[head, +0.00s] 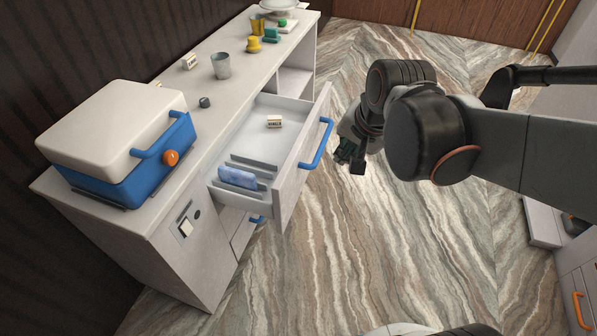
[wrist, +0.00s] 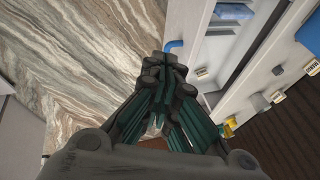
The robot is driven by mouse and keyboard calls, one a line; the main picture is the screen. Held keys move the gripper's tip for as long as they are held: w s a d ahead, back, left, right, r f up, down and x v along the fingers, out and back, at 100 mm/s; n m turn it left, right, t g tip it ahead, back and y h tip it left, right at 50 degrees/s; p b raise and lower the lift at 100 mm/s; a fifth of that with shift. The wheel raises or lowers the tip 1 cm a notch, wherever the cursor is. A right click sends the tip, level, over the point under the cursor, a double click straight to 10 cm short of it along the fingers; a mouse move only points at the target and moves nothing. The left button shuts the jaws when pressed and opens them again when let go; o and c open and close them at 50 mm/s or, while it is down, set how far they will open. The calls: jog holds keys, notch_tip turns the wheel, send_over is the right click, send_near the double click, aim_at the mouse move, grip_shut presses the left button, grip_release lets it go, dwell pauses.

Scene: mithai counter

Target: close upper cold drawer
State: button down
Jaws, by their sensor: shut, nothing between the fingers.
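The upper cold drawer (head: 290,150) of the white counter is pulled well out in the head view. It has a blue handle (head: 317,144) on its front. A blue packet (head: 238,178) and a small labelled block (head: 274,121) lie inside it. My gripper (head: 350,160) is shut and empty, in front of the drawer and to the right of the handle, apart from it in the picture. In the wrist view my gripper (wrist: 172,75) points toward the blue handle (wrist: 174,44), part of which is hidden behind the fingers.
A blue and white cooler box (head: 120,145) stands on the counter (head: 190,95). A grey cup (head: 221,66), a dark knob-like item (head: 204,102) and yellow and green cups are also on top. Below is another blue handle (head: 257,219). The marbled floor (head: 400,250) in front is clear.

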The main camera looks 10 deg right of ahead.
jog(key=w+f+m+g+y+p, duration=0.1)
jog(key=w+f+m+g, duration=0.1)
jog(key=w+f+m, duration=0.65)
jog(key=w+a+f+m+g+b, duration=0.1)
jog(key=w+a+f+m+b, duration=0.1)
jog(key=f, duration=0.9)
jog(key=w+a+f+m+b, duration=0.2)
jog(key=w+a+f+m, duration=0.2)
jog(key=f, duration=0.7)
jog(key=shift+w+m+g+y, duration=0.4)
jog(key=shift+w+m, duration=0.25)
jog(key=shift+w+a, duration=0.1)
